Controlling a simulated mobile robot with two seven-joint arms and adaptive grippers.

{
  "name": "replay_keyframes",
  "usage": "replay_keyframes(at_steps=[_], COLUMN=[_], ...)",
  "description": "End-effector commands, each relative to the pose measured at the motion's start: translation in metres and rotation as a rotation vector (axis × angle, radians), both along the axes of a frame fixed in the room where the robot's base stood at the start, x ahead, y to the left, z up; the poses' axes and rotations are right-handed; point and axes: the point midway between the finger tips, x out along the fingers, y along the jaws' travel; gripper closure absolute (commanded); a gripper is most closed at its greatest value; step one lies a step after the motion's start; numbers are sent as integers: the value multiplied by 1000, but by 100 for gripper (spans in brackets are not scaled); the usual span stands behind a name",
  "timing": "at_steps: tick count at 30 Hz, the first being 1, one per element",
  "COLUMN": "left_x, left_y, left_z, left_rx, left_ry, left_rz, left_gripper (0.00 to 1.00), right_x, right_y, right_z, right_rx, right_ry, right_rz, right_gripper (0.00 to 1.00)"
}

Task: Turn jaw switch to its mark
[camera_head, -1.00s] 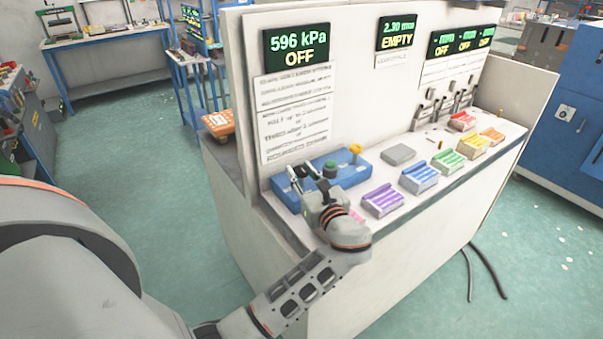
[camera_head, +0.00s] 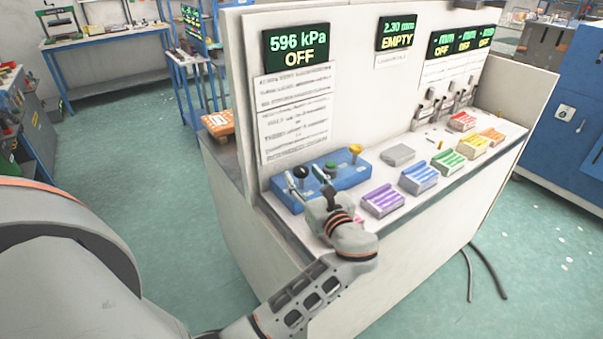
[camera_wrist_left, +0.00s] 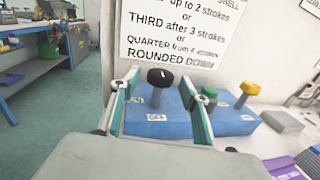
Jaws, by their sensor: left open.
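The switch is a black round knob (camera_head: 302,172) at the left end of a blue control box (camera_head: 347,182). In the left wrist view the knob (camera_wrist_left: 160,78) has a light mark on its top and stands on the blue box (camera_wrist_left: 150,118), with small white labels in front of it, one seemingly reading OFF. My left gripper (camera_head: 306,184) is open at the front of the box. In the wrist view its two fingers (camera_wrist_left: 155,92) stand either side of the knob, with gaps on both sides; contact is not seen. My right gripper is out of view.
A green button (camera_head: 330,168) and a yellow knob (camera_head: 355,149) stand on the same box, right of the black knob. The display (camera_head: 296,48) reads 596 kPa OFF. Several coloured blocks, such as a purple one (camera_head: 382,201), line the bench to the right.

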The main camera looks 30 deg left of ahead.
Motion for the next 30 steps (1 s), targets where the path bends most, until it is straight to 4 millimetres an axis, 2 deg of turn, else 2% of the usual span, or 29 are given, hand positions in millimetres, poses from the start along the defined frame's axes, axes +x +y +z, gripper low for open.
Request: replay_keyframes(at_steps=[6, 10, 30], left_x=[-20, -27, -29], left_y=[-30, -40, -44], left_z=[-1, 0, 1], left_rx=[-3, -2, 0], left_ry=[1, -1, -2], left_rz=[-1, -1, 0], left_gripper=[54, 54, 54], right_x=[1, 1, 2], right_y=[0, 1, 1], right_z=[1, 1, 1], right_rx=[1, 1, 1], right_ry=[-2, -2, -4], right_rz=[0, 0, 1], right_gripper=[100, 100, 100])
